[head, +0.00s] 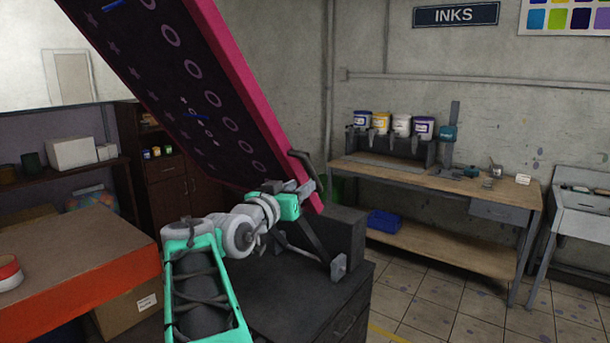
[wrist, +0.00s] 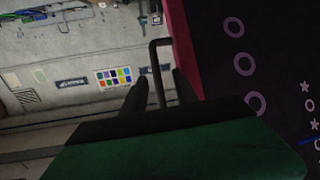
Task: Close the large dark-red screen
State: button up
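The large screen (head: 215,85) stands raised and steeply tilted at the upper left, with a dark-red and pink frame and a dark underside printed with rings and stars. Its frame edge (wrist: 183,45) and ringed face also show on the right of the wrist view. A dark handle (wrist: 161,43) sticks out from the frame edge. My gripper (head: 308,187) is at the screen's lower right edge, close to the handle. In the wrist view its two dark fingers (wrist: 163,92) are apart, with part of the handle between them and visible gaps. The gripper's green body hides the lower part.
A dark cabinet (head: 300,300) stands below the screen's hinge block (head: 343,238). An orange-edged table (head: 80,270) is at left. A workbench (head: 445,185) with ink tubs is at the back right, and a sink (head: 585,205) beside it. The tiled floor between is clear.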

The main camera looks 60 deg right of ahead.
aim_at(305, 182)
jog(key=d+p, duration=0.1)
jog(key=d, duration=0.2)
jog(key=shift+s+d, duration=0.15)
jog(key=shift+d, duration=0.05)
jog(key=shift+s+r, duration=0.1)
grip_shut()
dwell(1.2)
